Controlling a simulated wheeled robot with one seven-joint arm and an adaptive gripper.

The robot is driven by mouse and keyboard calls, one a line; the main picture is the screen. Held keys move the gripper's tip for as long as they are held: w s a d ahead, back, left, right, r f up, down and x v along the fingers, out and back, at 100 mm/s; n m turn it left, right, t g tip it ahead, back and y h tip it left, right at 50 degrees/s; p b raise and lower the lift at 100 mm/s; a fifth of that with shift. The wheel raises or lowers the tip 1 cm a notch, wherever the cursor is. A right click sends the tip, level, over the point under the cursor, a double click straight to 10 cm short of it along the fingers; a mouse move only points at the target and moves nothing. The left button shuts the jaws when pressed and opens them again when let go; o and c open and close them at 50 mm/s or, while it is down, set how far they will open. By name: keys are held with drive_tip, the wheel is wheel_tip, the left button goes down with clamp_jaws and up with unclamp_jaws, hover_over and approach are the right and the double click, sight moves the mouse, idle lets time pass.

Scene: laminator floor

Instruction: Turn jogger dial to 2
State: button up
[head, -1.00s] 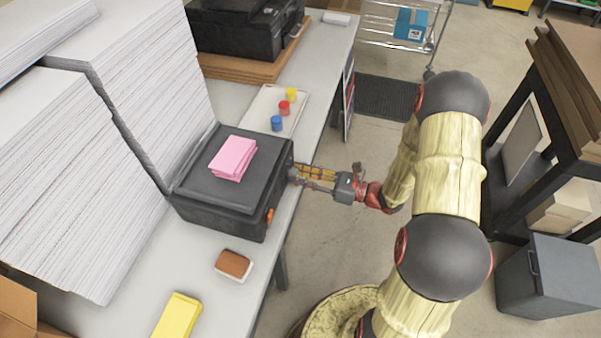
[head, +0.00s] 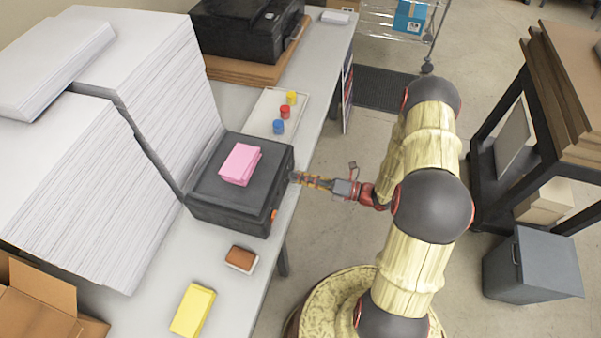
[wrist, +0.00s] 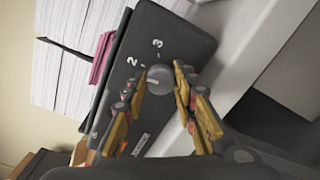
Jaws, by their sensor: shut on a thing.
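The jogger (head: 228,207) is a black box on the table with a pink pad on top. Its round grey dial (wrist: 159,79) shows in the wrist view, on the dark panel with a white "2" and "3" printed beside it. A small light mark shows on the dial's face, but I cannot tell surely which number it points to. My gripper (wrist: 160,75) is shut on the dial, one finger on each side. In the head view my gripper (head: 297,178) reaches the jogger's right side, and the dial is hidden there.
The pink pad (head: 240,164) lies on the jogger. Tall white paper stacks (head: 80,190) stand left of it. A tray (head: 262,103) with small coloured pots is behind. A brown-topped block (head: 242,258) and a yellow pad (head: 192,310) lie in front.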

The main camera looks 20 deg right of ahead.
drive_tip(key=shift+m+p, duration=0.45)
drive_tip(key=shift+m, duration=0.15)
drive_tip(key=o, duration=1.1)
drive_tip(key=shift+o, duration=0.4)
drive_tip(key=v, duration=1.2)
drive_tip(key=shift+f, duration=0.1)
